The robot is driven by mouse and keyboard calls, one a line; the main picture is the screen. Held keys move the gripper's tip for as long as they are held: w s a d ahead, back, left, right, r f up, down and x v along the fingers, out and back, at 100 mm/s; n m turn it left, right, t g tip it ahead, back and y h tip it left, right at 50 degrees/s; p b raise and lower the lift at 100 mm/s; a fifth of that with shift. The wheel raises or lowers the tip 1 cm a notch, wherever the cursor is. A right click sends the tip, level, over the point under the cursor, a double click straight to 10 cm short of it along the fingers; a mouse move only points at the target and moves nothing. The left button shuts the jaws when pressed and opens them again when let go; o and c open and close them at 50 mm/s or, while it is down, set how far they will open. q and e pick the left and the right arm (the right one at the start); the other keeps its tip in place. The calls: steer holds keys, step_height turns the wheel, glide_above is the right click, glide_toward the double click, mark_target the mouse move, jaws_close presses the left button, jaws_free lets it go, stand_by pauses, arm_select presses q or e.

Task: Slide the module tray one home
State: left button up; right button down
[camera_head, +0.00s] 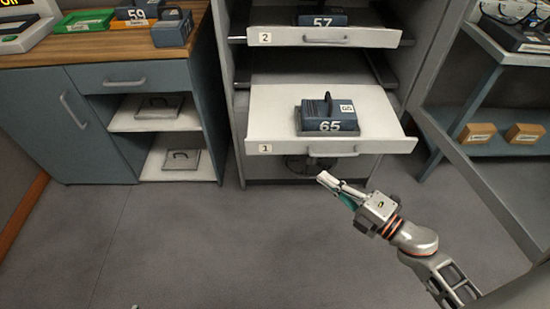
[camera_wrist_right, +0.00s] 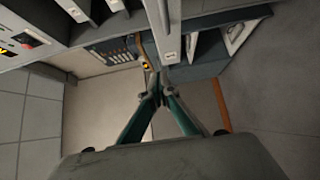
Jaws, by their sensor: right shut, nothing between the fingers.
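Tray one (camera_head: 285,125), a white tray with a "1" label at its front left corner, is pulled out of the grey rack. A dark blue module marked 65 (camera_head: 330,117) stands on it. Its front bar handle (camera_head: 333,152) shows at the middle of the tray front. My right gripper (camera_head: 328,180) is shut and empty. In the head view it appears just below the handle, with a gap between them. Its closed fingertips also show in the right wrist view (camera_wrist_right: 152,97). My left gripper is out of view.
Tray two (camera_head: 300,38) is above, also pulled out, holding module 57 (camera_head: 322,19). A blue cabinet (camera_head: 95,120) with a wooden top stands left. A shelf unit (camera_head: 480,142) with small boxes stands right. The floor (camera_head: 200,250) in front is clear.

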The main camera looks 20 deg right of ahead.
glide_toward(286, 142)
steer(key=w+a, duration=0.3)
steer(key=shift+w, duration=0.85)
steer(key=shift+w+r, duration=0.1)
steer(key=shift+w, duration=0.05)
steer(key=shift+d, duration=0.1)
